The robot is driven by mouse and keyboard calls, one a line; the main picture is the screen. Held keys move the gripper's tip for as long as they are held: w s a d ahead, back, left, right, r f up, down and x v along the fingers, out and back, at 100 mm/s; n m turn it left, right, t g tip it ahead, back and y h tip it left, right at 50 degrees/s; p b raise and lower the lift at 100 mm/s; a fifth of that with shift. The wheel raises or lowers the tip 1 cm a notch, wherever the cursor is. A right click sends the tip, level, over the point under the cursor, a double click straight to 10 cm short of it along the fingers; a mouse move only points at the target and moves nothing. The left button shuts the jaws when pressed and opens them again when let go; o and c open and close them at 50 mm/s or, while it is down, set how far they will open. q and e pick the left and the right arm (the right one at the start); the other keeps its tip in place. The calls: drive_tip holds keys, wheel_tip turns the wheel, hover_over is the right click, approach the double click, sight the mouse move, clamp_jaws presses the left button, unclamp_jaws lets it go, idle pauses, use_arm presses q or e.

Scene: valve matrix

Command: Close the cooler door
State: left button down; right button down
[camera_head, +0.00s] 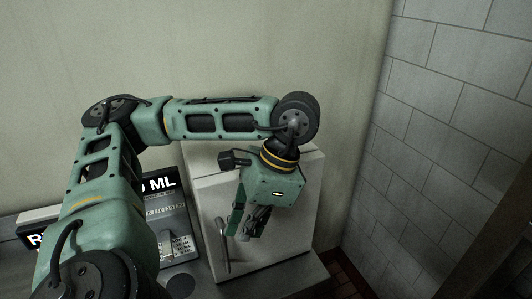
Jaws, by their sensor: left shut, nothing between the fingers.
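The cooler is a pale grey-white box (306,206) standing on the counter against the wall, in the lower middle of the head view. Its door carries a vertical metal handle (222,246) near the left edge. My left gripper (246,236) is shut and empty, pointing down in front of the door, just right of the handle. It hides the middle of the door and part of the cooler's top. From this angle I cannot tell whether the door is fully shut or slightly ajar, or whether the fingers touch it. My right gripper is not in view.
A dark device (176,215) with "ML" lettering and a small keypad stands left of the cooler, partly behind my left arm. A grey block wall (455,130) rises on the right. A narrow dark floor gap (338,270) lies between counter and wall.

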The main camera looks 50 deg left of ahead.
use_arm(q)
drive_tip(key=v, duration=0.9)
drive_tip(key=shift+r, duration=0.15)
